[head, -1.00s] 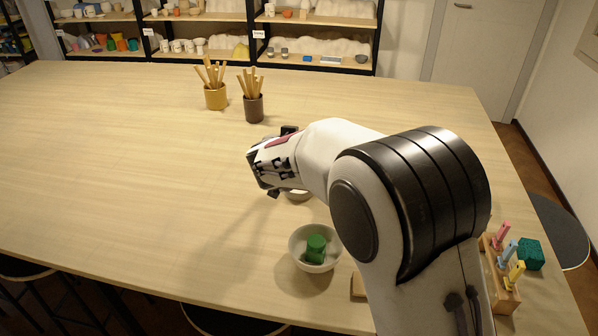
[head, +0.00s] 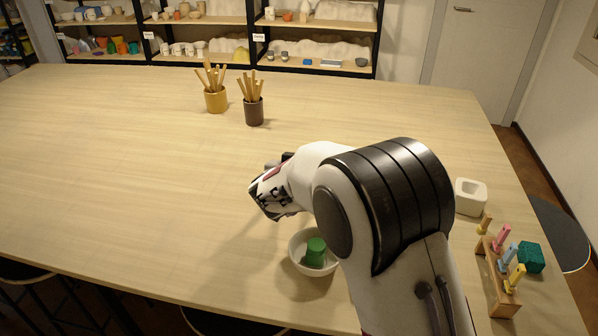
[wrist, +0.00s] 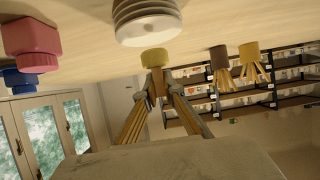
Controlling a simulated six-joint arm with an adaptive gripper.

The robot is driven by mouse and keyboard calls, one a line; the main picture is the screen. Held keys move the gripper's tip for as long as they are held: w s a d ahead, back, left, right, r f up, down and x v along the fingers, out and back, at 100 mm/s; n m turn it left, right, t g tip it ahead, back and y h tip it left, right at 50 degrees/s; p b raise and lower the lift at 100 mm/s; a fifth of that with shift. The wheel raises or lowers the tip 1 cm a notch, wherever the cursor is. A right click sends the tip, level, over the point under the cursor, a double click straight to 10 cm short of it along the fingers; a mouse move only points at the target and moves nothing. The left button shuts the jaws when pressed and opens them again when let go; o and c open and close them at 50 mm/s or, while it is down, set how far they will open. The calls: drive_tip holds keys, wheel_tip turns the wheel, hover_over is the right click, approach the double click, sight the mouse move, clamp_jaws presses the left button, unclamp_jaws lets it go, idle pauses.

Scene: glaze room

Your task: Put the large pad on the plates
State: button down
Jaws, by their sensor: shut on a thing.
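My gripper (wrist: 157,88) is shut on the wooden handle of the large pad (wrist: 154,57), which has a round yellow head, in the wrist view. The plates (wrist: 147,20), a white ribbed round stack, show at the top of that view, just beyond the pad head. I cannot tell whether the two touch; a small gap seems to lie between them. In the head view my gripper (head: 270,197) is over the middle of the table. The pad and the plates are hidden there behind my arm.
A white bowl (head: 300,243) holds a green piece (head: 316,250) close below my gripper. A rack (head: 497,285) of coloured handles, a teal block (head: 531,257) and a white hollow block (head: 470,197) stand at right. Brush pots (head: 215,99) stand behind. Left of the table is clear.

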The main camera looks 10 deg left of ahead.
drive_tip(key=shift+f, duration=1.15)
drive_tip(key=shift+f, duration=0.1)
drive_tip(key=c, duration=2.2)
unclamp_jaws()
drive_tip(key=shift+o, duration=0.2)
drive_tip(key=shift+r, duration=0.2)
drive_tip(key=shift+v, duration=1)
drive_tip(key=v, duration=1)
drive_tip(key=shift+f, duration=0.15)
